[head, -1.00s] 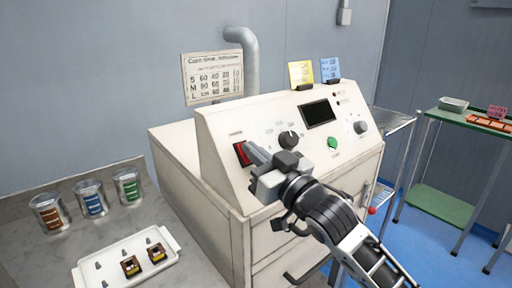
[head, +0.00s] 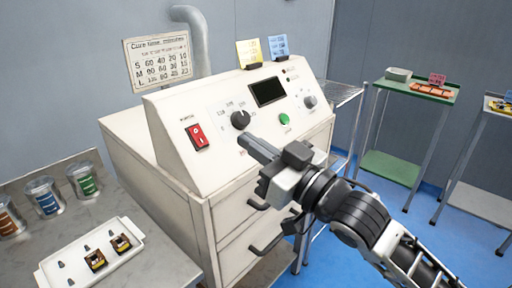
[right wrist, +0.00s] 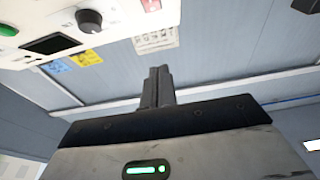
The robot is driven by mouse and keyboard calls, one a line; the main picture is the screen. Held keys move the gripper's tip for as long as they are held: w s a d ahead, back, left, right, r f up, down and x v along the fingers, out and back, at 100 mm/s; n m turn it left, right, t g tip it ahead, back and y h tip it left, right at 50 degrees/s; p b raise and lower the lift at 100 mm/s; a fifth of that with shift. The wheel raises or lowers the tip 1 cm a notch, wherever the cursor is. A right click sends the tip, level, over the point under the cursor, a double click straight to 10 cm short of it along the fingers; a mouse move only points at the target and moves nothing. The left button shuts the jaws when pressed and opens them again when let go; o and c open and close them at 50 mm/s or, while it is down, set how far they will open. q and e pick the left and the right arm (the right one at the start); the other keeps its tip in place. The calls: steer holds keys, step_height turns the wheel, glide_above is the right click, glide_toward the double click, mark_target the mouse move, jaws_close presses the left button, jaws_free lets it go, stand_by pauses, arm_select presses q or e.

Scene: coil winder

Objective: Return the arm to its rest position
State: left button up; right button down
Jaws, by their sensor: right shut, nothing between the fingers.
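My right gripper (head: 260,148) is shut and empty in the head view, in front of the cream machine's sloped panel. Its fingers point up and left, below the dark knob (head: 240,119) and right of the red rocker switch (head: 197,136). In the right wrist view the shut fingers (right wrist: 157,87) point away from the camera, with the upside-down panel at the upper left. The cream machine (head: 170,118) has a dark screen (head: 268,92), a green button (head: 284,119) and a grey knob (head: 310,102). My left gripper is not in view.
A white tray (head: 130,236) with coil parts and several striped cans (head: 83,180) are on the grey bench at left. A green-topped table (head: 440,99) and another cart (head: 480,200) stand at right over open blue floor.

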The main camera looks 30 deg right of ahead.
steer(key=shift+s, duration=0.2)
stand_by(0.4)
steer(key=s+a+f+m+g+h, duration=0.1)
steer(key=s+f+g+h, duration=0.1)
steer(key=f, duration=0.9)
steer(key=s+f+m+g+h, duration=0.1)
steer(key=f+g+h, duration=0.15)
steer(key=f, duration=0.75)
steer(key=s+a+f+g, duration=0.4)
steer(key=s+f, duration=0.5)
steer(key=f, duration=0.4)
steer(key=shift+s+a+f, duration=0.3)
steer(key=shift+s, duration=0.05)
